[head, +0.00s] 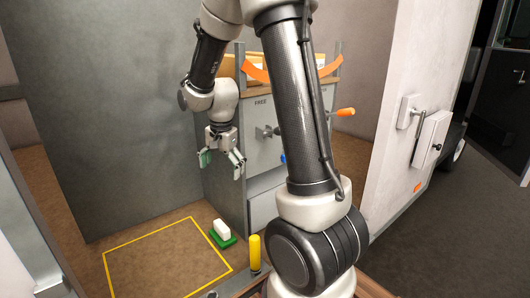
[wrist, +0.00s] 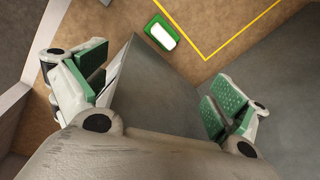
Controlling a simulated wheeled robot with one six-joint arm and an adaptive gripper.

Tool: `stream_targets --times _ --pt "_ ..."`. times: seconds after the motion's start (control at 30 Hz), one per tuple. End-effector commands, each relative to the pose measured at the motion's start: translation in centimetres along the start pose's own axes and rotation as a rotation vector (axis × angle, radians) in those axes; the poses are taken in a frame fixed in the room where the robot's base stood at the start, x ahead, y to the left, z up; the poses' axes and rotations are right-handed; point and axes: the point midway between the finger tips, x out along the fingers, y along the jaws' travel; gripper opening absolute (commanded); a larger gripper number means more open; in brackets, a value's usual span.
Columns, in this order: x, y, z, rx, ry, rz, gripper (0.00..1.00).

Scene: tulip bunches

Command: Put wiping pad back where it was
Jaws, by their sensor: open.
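The wiping pad (head: 222,227), a white block on a green base, lies on the brown floor just outside the right edge of a yellow outlined square (head: 119,291). I cannot tell whether the green part belongs to the pad or is a holder under it. It also shows whole at the top middle of the wrist view (wrist: 161,34). My gripper (head: 221,162) is open and empty, pointing down, well above the floor and apart from the pad. Its green-faced fingers are spread wide in the wrist view (wrist: 158,88).
A grey cabinet (head: 262,150) marked "FREE", with knobs and an orange handle (head: 346,112), stands right of my gripper. A short yellow post (head: 255,252) stands near the pad. A grey wall panel (head: 110,140) rises behind. The yellow square is empty.

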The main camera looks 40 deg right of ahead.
Motion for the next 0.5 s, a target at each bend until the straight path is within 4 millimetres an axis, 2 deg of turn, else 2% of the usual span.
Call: stream_targets --times 0.03,0.2,0.4,0.5 --pt "-2.4 0.8 0.5 -0.062 0.013 -0.022 0.97" --pt "-8.8 4.5 2.5 -0.315 0.051 -0.068 0.97" --pt "-14.3 10.0 5.5 -0.614 0.114 -0.111 0.97" --pt "-16.1 12.8 7.0 -0.759 0.148 -0.126 0.97"
